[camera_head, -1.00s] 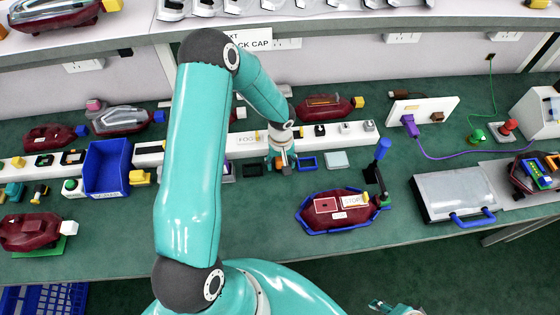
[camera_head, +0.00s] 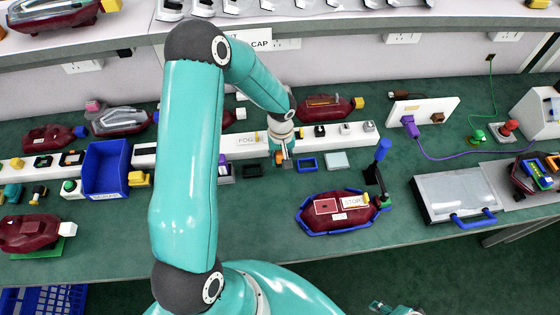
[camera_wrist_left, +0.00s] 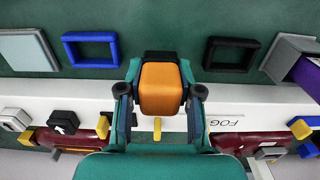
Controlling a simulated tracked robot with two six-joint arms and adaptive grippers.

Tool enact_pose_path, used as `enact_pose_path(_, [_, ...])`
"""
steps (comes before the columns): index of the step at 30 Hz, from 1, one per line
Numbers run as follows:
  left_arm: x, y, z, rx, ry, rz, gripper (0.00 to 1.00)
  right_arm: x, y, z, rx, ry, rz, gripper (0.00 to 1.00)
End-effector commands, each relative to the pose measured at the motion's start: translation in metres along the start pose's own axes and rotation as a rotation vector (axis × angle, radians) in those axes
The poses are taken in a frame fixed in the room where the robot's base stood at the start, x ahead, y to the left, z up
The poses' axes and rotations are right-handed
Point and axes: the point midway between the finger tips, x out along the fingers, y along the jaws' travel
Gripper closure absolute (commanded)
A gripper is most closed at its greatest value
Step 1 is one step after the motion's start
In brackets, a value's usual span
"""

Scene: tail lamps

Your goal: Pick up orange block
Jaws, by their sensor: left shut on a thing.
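The orange block (camera_wrist_left: 160,86) sits between the two fingers of my left gripper (camera_wrist_left: 160,98) in the left wrist view, with a finger against each side. In the head view, the left gripper (camera_head: 281,156) points down just in front of the long white rail, and only a small patch of the orange block (camera_head: 279,158) shows there. The gap under the block cannot be judged. My right gripper (camera_head: 388,308) is partly in view at the bottom edge of the head view; its opening is unclear.
A blue frame (camera_head: 307,170) and a pale grey plate (camera_head: 336,160) lie right of the left gripper; a black frame (camera_head: 252,171) lies left. The white rail (camera_head: 350,137) runs behind. A dark red lamp (camera_head: 330,222) in a blue frame lies in front.

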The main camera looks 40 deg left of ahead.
Motion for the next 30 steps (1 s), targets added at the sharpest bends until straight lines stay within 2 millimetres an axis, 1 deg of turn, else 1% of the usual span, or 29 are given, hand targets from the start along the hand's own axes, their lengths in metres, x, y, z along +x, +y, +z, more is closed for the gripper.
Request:
enact_pose_path(1, [-0.013, 0.001, -0.002, 0.000, 0.008, 0.004, 1.00, 0.003, 0.001, 0.000, 0.000, 0.000, 0.000, 0.60])
enact_pose_path(9, [-0.090, 0.001, -0.001, 0.000, 0.008, 0.006, 1.00, 0.013, 0.004, 0.000, 0.000, 0.000, 0.000, 0.60])
enact_pose_path(12, [-0.115, 0.001, -0.001, 0.000, 0.007, 0.006, 1.00, 0.015, 0.005, 0.000, 0.000, 0.000, 0.000, 0.60])
enact_pose_path(15, [-0.135, 0.001, -0.001, 0.001, 0.005, 0.005, 1.00, 0.017, 0.006, 0.000, 0.000, 0.000, 0.000, 0.60])
enact_pose_path(18, [-0.150, 0.001, 0.000, 0.000, 0.003, 0.003, 1.00, 0.018, 0.006, 0.000, 0.000, 0.000, 0.000, 0.60])
enact_pose_path(21, [-0.159, 0.000, 0.000, 0.001, 0.002, 0.002, 1.00, 0.018, 0.007, 0.000, 0.000, 0.000, 0.000, 0.60])
enact_pose_path(25, [-0.164, 0.000, 0.000, 0.001, 0.000, 0.001, 1.00, 0.018, 0.007, 0.000, 0.000, 0.000, 0.000, 0.60])
enact_pose_path(30, [-0.165, -0.001, 0.000, 0.000, 0.000, 0.001, 1.00, 0.018, 0.007, 0.000, 0.000, 0.000, 0.000, 0.60])
